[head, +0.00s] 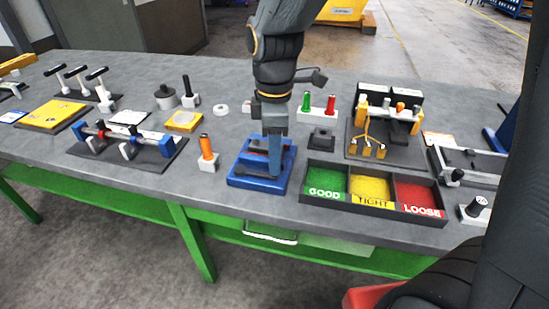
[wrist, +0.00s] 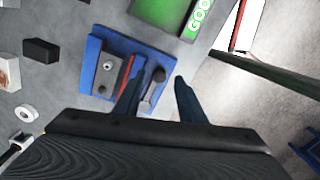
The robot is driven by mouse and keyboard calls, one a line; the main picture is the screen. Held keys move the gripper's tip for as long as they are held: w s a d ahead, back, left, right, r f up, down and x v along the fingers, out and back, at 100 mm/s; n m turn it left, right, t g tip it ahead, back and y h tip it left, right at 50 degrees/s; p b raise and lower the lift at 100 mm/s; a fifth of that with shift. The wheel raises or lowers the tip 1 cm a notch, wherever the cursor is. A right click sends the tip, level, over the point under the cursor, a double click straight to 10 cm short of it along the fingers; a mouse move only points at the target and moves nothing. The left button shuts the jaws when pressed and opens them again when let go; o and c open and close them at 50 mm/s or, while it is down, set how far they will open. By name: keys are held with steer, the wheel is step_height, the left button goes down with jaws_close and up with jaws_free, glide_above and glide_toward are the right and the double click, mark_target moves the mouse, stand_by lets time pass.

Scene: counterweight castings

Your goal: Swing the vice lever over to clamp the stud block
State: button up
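The vice has a blue base (head: 258,183) and stands near the front edge of the bench; its base also shows in the wrist view (wrist: 93,48). A grey block with a round stud (wrist: 108,68) sits on it beside a red strip (wrist: 125,72). The dark vice lever (wrist: 153,88) lies along the side of the vice nearest the bench edge. My gripper (wrist: 159,80) is open over the lever, one finger on each side of it in the wrist view. Contact cannot be told. In the head view my gripper (head: 275,165) hides part of the vice.
A sorting tray (head: 375,208) with green, yellow and red compartments stands just right of the vice. An orange-topped post (head: 207,150) stands to its left. A small dark block (head: 321,139) sits behind the tray. The bench (head: 120,190) is clear in front left.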

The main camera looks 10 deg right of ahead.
steer(key=shift+f, duration=1)
jaws_close()
